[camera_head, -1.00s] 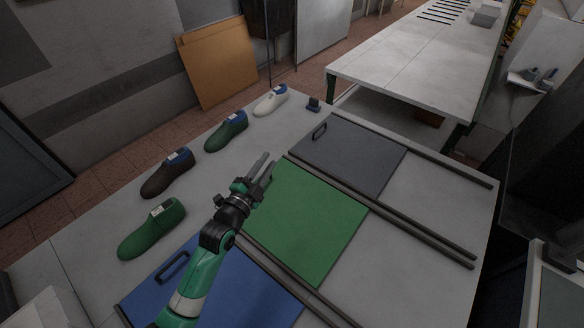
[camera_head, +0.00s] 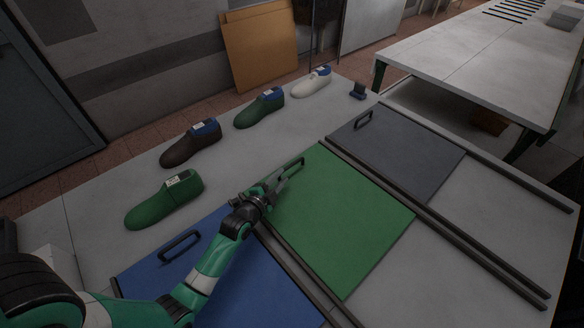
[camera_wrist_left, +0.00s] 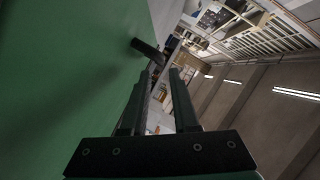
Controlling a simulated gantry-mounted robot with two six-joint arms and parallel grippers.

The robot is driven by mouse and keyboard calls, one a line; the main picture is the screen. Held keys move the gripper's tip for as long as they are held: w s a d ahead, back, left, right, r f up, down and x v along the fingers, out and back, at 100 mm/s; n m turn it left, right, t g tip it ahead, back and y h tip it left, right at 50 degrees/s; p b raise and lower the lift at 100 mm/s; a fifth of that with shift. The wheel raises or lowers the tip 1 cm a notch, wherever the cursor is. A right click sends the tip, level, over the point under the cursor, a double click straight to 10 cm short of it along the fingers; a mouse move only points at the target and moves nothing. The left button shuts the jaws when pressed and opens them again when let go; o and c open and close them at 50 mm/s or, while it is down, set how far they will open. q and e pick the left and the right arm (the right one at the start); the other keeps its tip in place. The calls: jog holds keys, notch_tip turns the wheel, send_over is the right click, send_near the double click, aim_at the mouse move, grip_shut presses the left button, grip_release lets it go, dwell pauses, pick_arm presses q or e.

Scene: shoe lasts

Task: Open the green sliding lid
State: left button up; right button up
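The green sliding lid (camera_head: 345,220) lies flat on the table between the blue and grey lids. My left gripper (camera_head: 288,172) is over the lid's far left edge, close to its handle. In the left wrist view the lid (camera_wrist_left: 60,80) fills the left side, and the dark handle (camera_wrist_left: 148,48) stands out from it just beyond the fingertips. The left gripper (camera_wrist_left: 163,72) is open, with a clear gap between its fingers and nothing seen in it. In the head view the gripper partly hides the handle. My right gripper is not in view.
A blue lid (camera_head: 215,270) with a handle is at the near left, and a grey lid (camera_head: 400,150) with a handle is at the far right. Dark rails (camera_head: 440,225) run between the lids. Several shoe lasts (camera_head: 165,203) stand along the left. The table right of the lids is clear.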

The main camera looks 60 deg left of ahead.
aim_at(291, 166)
pick_arm(q)
jog(key=b+x, duration=0.2)
jog(key=x, duration=0.5)
jog(key=shift+w+a+f+b, duration=0.1)
jog(key=shift+w+f+b, duration=0.1)
jog(key=shift+b, duration=0.1)
jog(key=shift+w+a, duration=0.35)
jog(key=shift+w, duration=0.05)
grip_shut()
dwell(0.5)
